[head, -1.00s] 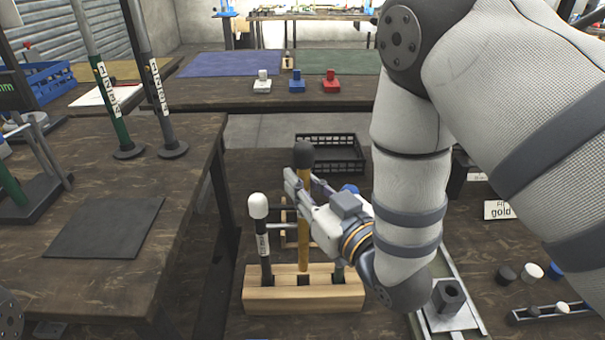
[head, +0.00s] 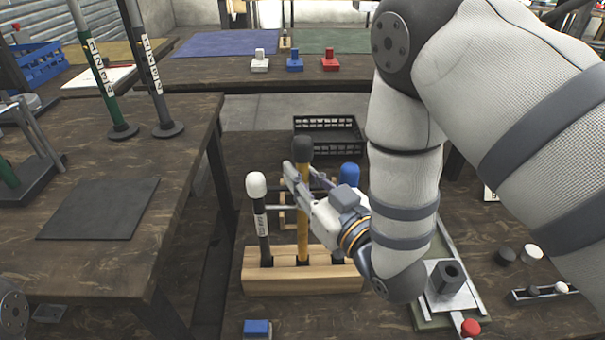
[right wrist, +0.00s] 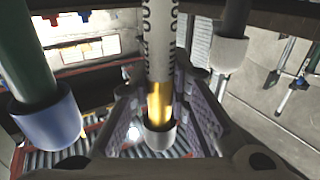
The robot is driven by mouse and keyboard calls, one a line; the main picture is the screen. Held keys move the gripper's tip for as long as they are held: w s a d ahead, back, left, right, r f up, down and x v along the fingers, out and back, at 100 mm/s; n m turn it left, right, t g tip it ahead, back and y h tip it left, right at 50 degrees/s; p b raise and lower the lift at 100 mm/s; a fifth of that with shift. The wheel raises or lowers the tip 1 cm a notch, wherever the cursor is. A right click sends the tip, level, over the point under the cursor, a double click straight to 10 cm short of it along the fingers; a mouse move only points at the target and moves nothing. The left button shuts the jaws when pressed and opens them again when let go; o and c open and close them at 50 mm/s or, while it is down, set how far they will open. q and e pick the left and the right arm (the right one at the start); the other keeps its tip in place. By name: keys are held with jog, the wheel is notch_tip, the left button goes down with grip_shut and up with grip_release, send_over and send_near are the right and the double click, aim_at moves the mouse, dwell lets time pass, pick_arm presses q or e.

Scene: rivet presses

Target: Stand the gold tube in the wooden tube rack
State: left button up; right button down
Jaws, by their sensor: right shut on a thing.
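The gold tube (head: 303,240) stands upright with a dark grey cap (head: 302,148). My right gripper (head: 300,185) is shut on its upper part, below the cap. The gold tube also shows between the fingers in the right wrist view (right wrist: 158,95). The wooden tube rack (head: 302,283) is directly below. The tube's lower end meets the rack's middle hole; how deep it sits I cannot tell. A black tube with a white cap (head: 256,186) stands in the rack's left hole. A blue-capped tube (head: 349,173) stands on the right, partly hidden by my gripper. My left gripper is not in view.
A press fixture with a dark hex block (head: 447,277) stands right of the rack. A black crate (head: 328,135) lies behind. A blue block (head: 257,328) is in front. The left bench (head: 185,190) holds a dark mat and two upright tubes.

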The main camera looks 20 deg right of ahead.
aim_at(306, 216)
dwell(0.3)
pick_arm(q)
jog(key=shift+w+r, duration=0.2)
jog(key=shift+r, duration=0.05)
pick_arm(e)
jog(key=shift+r, duration=0.1)
dwell(0.5)
jog(key=shift+p, duration=0.35)
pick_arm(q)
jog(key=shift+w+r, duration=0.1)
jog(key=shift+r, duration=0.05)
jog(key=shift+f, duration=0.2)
pick_arm(e)
jog(key=shift+f, duration=0.5)
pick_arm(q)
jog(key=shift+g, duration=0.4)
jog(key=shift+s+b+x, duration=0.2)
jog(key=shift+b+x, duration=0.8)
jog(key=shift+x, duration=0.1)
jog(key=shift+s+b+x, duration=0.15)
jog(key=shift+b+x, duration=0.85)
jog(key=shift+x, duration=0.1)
pick_arm(e)
jog(key=shift+f, duration=3.85)
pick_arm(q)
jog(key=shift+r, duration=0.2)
pick_arm(e)
jog(key=c, duration=1.4)
grip_release()
jog(key=shift+c, duration=0.2)
